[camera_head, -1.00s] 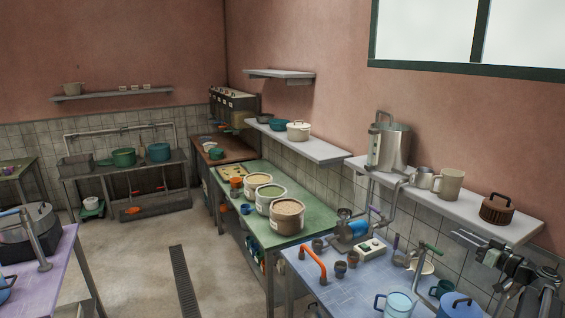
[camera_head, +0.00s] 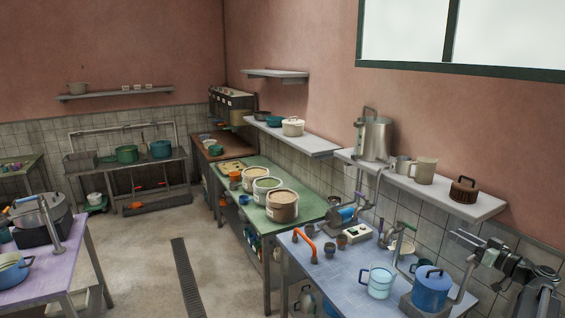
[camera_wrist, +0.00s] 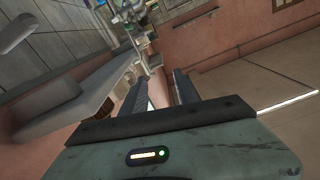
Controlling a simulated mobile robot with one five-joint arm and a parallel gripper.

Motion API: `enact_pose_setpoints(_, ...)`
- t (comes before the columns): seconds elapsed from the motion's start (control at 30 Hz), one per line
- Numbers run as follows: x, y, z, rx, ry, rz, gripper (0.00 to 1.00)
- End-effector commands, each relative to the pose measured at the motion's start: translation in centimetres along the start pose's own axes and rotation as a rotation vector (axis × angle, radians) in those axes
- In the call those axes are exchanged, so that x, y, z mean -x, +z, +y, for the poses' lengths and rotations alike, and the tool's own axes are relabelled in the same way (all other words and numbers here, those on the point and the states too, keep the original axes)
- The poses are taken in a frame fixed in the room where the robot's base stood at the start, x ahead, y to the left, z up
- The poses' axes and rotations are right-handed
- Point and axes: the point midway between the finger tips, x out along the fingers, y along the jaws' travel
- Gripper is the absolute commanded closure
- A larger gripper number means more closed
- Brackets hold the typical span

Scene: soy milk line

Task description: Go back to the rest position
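My gripper (camera_head: 464,239) is raised at the lower right of the head view, in front of the tiled wall and above the right side of the blue table. It points left. Its two fingers are apart with nothing between them. In the wrist view the gripper (camera_wrist: 158,92) shows two dark parallel fingers with a gap, and the room appears strongly tilted beyond them. No object is held.
The blue table (camera_head: 345,275) holds a blue lidded pot (camera_head: 431,290), a light blue mug (camera_head: 380,282) and an orange-handled tool (camera_head: 304,241). A wall shelf (camera_head: 400,178) is above it. A lilac table (camera_head: 55,265) stands left.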

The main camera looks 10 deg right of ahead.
Motion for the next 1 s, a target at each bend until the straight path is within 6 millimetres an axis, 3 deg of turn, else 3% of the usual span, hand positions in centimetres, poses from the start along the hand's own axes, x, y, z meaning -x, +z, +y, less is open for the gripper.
enact_pose_setpoints(0.37,-7.2,2.2,-4.4,0.000,-0.108,-0.021,0.63)
enact_pose_setpoints(0.57,-12.8,4.4,-9.5,0.001,-0.203,-0.043,0.63)
enact_pose_setpoints(0.67,-16.1,6.3,-13.2,0.008,-0.262,-0.073,0.63)
enact_pose_setpoints(0.77,-19.8,9.6,-18.4,0.030,-0.337,-0.137,0.63)
enact_pose_setpoints(0.9,-24.2,16.1,-27.9,0.065,-0.463,-0.290,0.63)
enact_pose_setpoints(1.0,-25.7,21.6,-34.8,0.078,-0.539,-0.440,0.63)
